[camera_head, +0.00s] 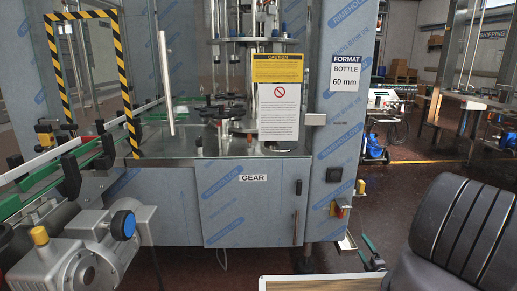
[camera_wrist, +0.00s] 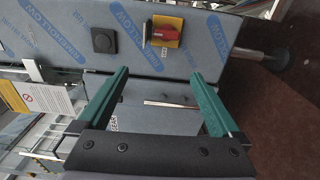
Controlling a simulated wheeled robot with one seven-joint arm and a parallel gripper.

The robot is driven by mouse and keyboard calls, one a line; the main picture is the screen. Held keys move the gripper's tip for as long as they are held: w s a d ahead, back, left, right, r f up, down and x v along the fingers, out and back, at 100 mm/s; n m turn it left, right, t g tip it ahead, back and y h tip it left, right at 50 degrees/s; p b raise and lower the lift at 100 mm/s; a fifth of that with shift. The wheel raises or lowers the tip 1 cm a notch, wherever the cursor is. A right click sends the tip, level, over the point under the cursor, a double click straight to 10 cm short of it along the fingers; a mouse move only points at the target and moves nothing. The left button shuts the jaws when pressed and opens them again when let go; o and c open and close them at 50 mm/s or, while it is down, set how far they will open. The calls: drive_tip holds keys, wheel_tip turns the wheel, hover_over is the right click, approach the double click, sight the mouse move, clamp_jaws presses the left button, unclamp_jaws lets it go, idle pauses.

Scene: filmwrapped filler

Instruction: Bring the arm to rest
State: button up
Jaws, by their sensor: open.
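My gripper shows in the wrist view (camera_wrist: 159,73) with its two green fingers spread wide apart and nothing between them. In the head view, part of it shows low on the right, partly hidden by my dark ribbed arm (camera_head: 465,235). The gripper is in front of the filler machine (camera_head: 245,205), apart from its blue film-wrapped panels as far as I can see. The red switch on a yellow plate (camera_wrist: 167,32) lies beyond the fingertips in the wrist view; it also shows in the head view (camera_head: 340,209).
The GEAR door (camera_head: 253,200) looks closed. A caution sign (camera_head: 278,100) hangs above it. A conveyor (camera_head: 60,165) and a grey motor (camera_head: 80,255) stand at the left. Dark floor (camera_head: 400,175) lies open at the right.

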drive_tip(key=w+a+r+n+g+y, duration=0.25)
drive_tip(key=r+n+y, duration=0.35)
drive_tip(key=r, duration=0.4)
drive_tip(key=w+a+r+n+g+y, duration=0.2)
drive_tip(key=w+a+r+n+y, duration=0.15)
drive_tip(key=r+n, duration=0.55)
drive_tip(key=s+a+r+n+g+y, duration=0.1)
drive_tip(key=s+a+r+n+g, duration=0.1)
drive_tip(key=a+r+n+g, duration=0.6)
drive_tip(key=s+a+r+n+g+y, duration=0.2)
drive_tip(key=r+n, duration=0.4)
drive_tip(key=r, duration=0.7)
drive_tip(key=s+a+r+n+g+h, duration=0.1)
drive_tip(key=s+a+r+n+h, duration=0.2)
drive_tip(key=s+r+n, duration=0.3)
drive_tip(key=s+a+r+n+g+h, duration=0.2)
drive_tip(key=s+r+n+h, duration=0.15)
drive_tip(key=s+r, duration=0.35)
drive_tip(key=s+d+r+n+t+h, duration=0.2)
drive_tip(key=s+r+n+t+h, duration=0.3)
drive_tip(key=s+r+n, duration=0.5)
drive_tip(key=s+r+t, duration=0.1)
drive_tip(key=s+r, duration=0.1)
drive_tip(key=s, duration=0.3)
drive_tip(key=shift+d+r+h, duration=0.15)
drive_tip(key=shift+h, duration=0.15)
